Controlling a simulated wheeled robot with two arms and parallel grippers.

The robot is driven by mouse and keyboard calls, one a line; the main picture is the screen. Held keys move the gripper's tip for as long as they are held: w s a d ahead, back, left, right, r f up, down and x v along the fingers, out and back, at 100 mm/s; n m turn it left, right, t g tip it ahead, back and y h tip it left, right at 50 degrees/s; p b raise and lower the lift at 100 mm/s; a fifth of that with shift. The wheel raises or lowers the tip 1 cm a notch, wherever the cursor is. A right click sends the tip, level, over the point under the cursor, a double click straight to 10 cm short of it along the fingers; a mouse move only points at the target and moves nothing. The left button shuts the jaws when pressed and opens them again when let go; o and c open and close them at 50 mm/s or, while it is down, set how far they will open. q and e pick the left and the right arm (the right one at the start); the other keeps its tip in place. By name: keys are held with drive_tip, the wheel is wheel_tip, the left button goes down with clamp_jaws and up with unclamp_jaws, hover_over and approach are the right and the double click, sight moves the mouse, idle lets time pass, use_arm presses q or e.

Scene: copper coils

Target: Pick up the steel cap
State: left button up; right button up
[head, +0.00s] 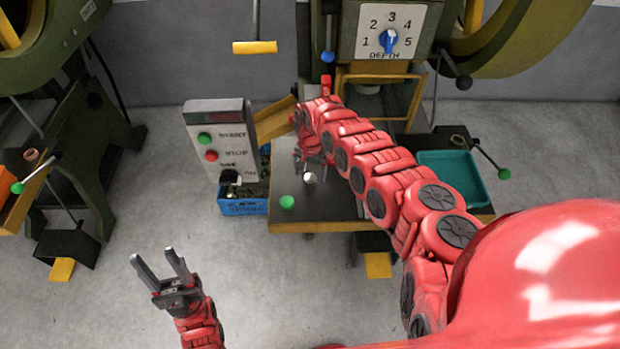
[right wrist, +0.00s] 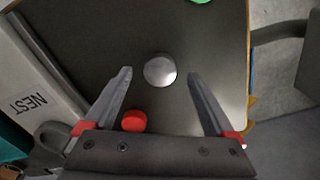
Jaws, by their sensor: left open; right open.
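The steel cap (right wrist: 160,70) is a small shiny silver dome on the dark tabletop. In the right wrist view it lies between the tips of my right gripper (right wrist: 160,74), with a gap on both sides. I cannot tell how high the fingers are above it. In the head view the steel cap (head: 310,178) shows as a small pale spot just by my right gripper (head: 311,168), whose fingers are partly hidden by its arm. My right gripper is open and empty. My left gripper (head: 154,256) is open and empty over the floor at the lower left.
A red cap (right wrist: 134,121) lies near the right gripper's left finger base. A green cap (head: 287,202) lies near the table's (head: 320,221) front edge. A control box (head: 220,140) and blue crate (head: 243,207) stand left; a teal tray (head: 455,172) lies right.

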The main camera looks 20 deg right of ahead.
drive_tip(key=shift+f, duration=0.95)
drive_tip(key=shift+r, duration=0.1)
clamp_jaws()
